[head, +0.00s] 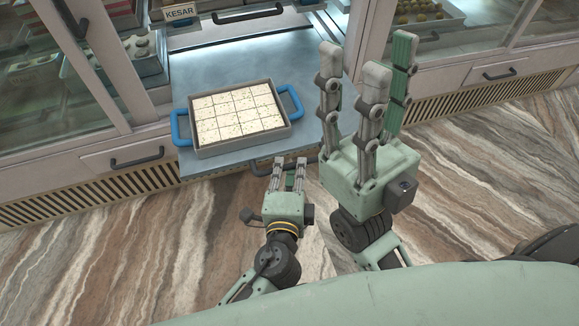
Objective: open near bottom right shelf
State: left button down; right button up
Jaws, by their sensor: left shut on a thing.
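A grey metal shelf (190,163) sticks out from the counter front over the floor, with a dark handle (262,167) on its front edge. My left gripper (289,166) is at this front edge, its fingers shut on the handle; the fingers hide part of the handle. A grey tray (243,144) with blue side handles stands on the shelf, holding rows of white square sweets (240,112). My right gripper (364,62) is raised, fingers upright and apart, open and empty. In the picture it covers the shelf's right edge.
Glass-fronted cabinets stand on both sides. A closed drawer with a dark handle (137,159) is on the left, another handle (499,74) on the right. A "KESAR" sign (180,12) is behind the tray. The marble-patterned floor (480,170) is clear on the right.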

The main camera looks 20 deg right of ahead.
pick_arm(q)
jog(key=shift+f, duration=0.15)
jog(key=c, duration=1.9)
grip_release()
jog(key=shift+o, duration=0.7)
jog(key=v, duration=1.2)
